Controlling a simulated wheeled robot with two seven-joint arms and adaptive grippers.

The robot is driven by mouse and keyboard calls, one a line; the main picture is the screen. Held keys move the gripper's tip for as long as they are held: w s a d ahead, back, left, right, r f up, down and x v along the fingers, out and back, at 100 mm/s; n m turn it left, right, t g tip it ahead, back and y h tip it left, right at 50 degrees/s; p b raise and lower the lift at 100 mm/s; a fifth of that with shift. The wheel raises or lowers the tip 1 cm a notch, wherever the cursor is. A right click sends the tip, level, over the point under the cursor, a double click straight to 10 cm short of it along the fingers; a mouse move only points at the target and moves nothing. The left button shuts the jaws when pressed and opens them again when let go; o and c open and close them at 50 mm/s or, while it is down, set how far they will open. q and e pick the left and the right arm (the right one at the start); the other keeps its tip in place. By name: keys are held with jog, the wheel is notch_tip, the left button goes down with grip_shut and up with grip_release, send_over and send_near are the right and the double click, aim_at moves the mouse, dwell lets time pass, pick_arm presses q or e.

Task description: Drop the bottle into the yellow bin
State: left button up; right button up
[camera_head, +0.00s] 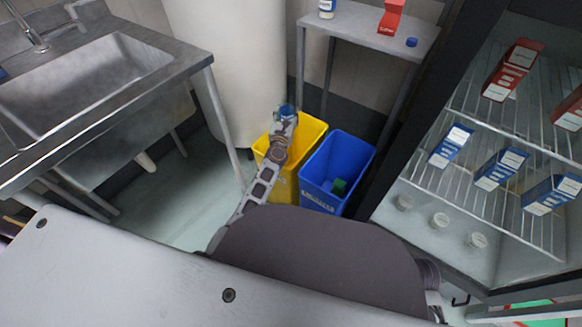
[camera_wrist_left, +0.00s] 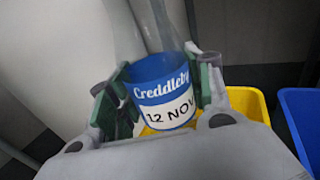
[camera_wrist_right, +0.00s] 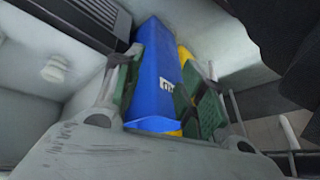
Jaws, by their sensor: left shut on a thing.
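My left gripper (camera_head: 284,117) is shut on the bottle (camera_wrist_left: 165,92), which has a blue and white label reading "Creddleby 12 NOV". In the head view only a small blue part of the bottle (camera_head: 288,108) shows at the fingertips. The gripper and bottle appear over the back part of the yellow bin (camera_head: 313,130), whose middle my left arm covers. The bin's yellow rim (camera_wrist_left: 243,101) shows behind the gripper in the left wrist view. My right gripper (camera_wrist_right: 163,88) is open and empty in its wrist view, and is not visible in the head view.
A blue bin (camera_head: 353,150) with a green item inside stands right of the yellow one. A metal shelf (camera_head: 350,25) holds a bottle, a red box and a blue cap behind. A stocked fridge (camera_head: 480,150) is at right, a sink (camera_head: 80,80) at left.

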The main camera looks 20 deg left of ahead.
jog(key=shift+f, duration=0.1)
pick_arm(q)
jog(key=shift+f+b, duration=1.8)
jog(key=shift+f, duration=0.4)
jog(key=shift+f+b, duration=0.65)
jog(key=shift+f, duration=0.1)
pick_arm(e)
notch_tip(320, 180, down, 8)
jog(key=a+t+y, duration=0.1)
jog(key=shift+w+a+f+m+t, duration=0.25)
jog(key=shift+a+m+t, duration=0.1)
jog(key=shift+m+t, duration=0.05)
pick_arm(q)
jog(key=o, duration=1.1)
jog(key=shift+r, duration=0.1)
pick_arm(e)
jog(key=shift+r, duration=0.1)
